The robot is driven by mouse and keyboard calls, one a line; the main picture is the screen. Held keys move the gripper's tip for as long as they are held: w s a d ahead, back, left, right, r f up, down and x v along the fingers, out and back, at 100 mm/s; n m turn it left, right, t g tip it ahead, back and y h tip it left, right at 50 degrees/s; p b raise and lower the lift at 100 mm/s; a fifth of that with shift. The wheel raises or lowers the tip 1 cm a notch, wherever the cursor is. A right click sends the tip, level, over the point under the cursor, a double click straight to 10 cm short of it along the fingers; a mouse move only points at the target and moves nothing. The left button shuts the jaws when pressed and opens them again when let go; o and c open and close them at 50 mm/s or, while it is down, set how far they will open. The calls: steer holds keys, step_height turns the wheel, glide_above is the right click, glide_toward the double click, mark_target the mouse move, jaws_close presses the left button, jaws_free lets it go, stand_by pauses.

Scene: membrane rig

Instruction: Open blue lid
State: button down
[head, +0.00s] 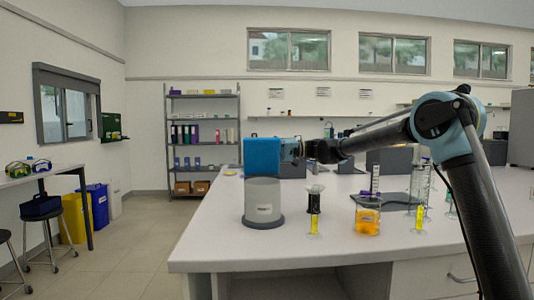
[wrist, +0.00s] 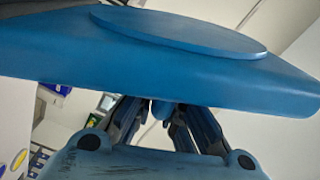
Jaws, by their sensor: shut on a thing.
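The blue lid (head: 262,157) shows in the head view as an upright blue square panel directly above the grey round body (head: 263,200) of the rig. My gripper (head: 293,150) is at the lid's right side, with the arm reaching in from the right. In the wrist view the lid (wrist: 200,75) fills the top as a broad blue plate with a raised round disc on its face. My gripper's fingers (wrist: 157,108) run up to the lid's near edge and are shut on it. The exact contact at the fingertips is hidden behind the lid's edge.
The rig stands on a white bench (head: 225,235). The bench's front left is clear.

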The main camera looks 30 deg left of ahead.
stand_by(0.4)
steer(key=c, duration=1.7)
jaws_free()
steer(key=shift+o, duration=0.2)
steer(key=v, duration=1.2)
steer(key=shift+d, duration=0.1)
